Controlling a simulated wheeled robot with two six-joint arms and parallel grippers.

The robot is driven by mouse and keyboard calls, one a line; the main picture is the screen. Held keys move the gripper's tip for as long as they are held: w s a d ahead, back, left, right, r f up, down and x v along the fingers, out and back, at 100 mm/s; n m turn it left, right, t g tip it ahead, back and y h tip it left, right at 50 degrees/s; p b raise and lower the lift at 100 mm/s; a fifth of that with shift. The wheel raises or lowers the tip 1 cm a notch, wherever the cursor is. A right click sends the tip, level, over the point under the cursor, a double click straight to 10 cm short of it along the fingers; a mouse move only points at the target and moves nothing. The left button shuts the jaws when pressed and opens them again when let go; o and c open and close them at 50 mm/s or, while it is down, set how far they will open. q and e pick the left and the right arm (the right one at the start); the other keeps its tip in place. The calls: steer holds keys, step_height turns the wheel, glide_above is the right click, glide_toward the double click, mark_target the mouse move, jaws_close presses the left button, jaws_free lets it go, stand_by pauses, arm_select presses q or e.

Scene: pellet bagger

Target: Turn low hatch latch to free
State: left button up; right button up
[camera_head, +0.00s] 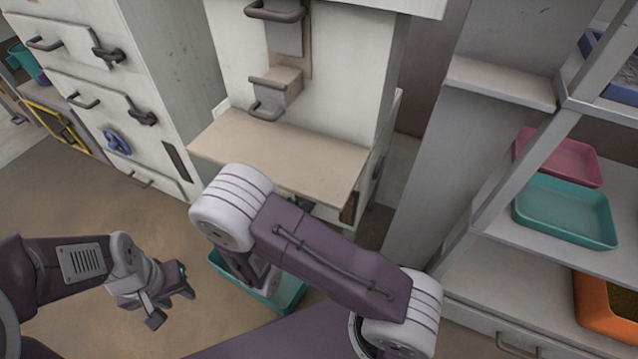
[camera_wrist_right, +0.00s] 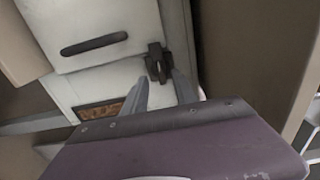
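In the right wrist view, a pale low hatch (camera_wrist_right: 100,72) carries a dark slot-like handle (camera_wrist_right: 94,44) and a dark latch (camera_wrist_right: 154,58) near its right edge. The latch's knob stands roughly upright. My right gripper (camera_wrist_right: 158,76) is open, with its two grey fingertips on either side of the latch's lower end. I cannot tell whether they touch it. In the head view my right arm hides the right gripper and most of the low hatch below the ledge. My left gripper (camera_head: 172,300) is open and empty above the floor at lower left.
A beige ledge (camera_head: 280,150) juts out above the low hatch area. A teal bin (camera_head: 288,296) stands on the floor partly behind my right arm. Shelves with a teal tray (camera_head: 565,212) and a pink tray (camera_head: 556,158) stand right. A cabinet with handles (camera_head: 85,60) stands left.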

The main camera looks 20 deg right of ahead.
steer(key=x, duration=0.3)
steer(key=shift+w+d+b, duration=0.1)
steer(key=shift+d+b, duration=0.05)
steer(key=shift+b, duration=0.25)
steer(key=shift+c, duration=0.3)
jaws_close()
steer(key=shift+r, duration=0.1)
